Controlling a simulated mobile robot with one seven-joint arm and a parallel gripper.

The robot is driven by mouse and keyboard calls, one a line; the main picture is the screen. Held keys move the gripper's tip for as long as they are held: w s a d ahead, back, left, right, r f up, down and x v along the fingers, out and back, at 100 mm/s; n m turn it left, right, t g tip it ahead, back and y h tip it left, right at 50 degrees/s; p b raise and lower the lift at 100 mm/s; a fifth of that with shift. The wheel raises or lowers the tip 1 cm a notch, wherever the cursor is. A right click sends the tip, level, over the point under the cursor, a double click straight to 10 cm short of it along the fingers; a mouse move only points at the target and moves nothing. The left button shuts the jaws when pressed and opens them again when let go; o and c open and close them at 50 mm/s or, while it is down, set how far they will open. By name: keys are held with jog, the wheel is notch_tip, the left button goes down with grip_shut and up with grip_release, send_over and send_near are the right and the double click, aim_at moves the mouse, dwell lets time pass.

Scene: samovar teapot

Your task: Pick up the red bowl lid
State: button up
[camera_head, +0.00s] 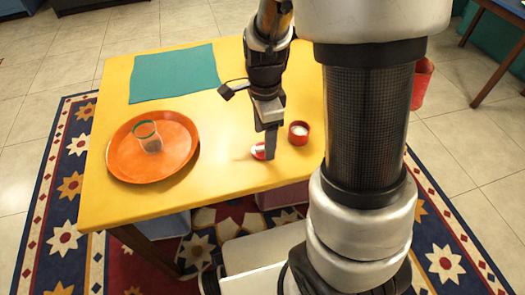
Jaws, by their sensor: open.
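The red bowl lid (258,151) is small, with a pale part showing. It lies on the yellow table, partly hidden behind my gripper. My gripper (270,150) points down at it from above, with its fingertips at the lid's right side. The fingers are open, and I cannot tell whether they touch the lid. A small red bowl (299,133) with white contents stands just to the right of my gripper.
The yellow table (228,185) holds an orange tray (120,165) with a green-rimmed glass (147,136) at the left. A teal mat (175,72) lies at the back. A red bin (422,82) stands on the floor at right. The table's middle is clear.

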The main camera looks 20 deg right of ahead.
aim_at(263, 150)
notch_tip(263, 150, down, 3)
jog(key=shift+a+f+b, duration=0.1)
jog(key=shift+f+b, duration=0.05)
jog(key=shift+b, duration=0.3)
jog(key=c, duration=1.1)
jog(key=shift+r, duration=0.2)
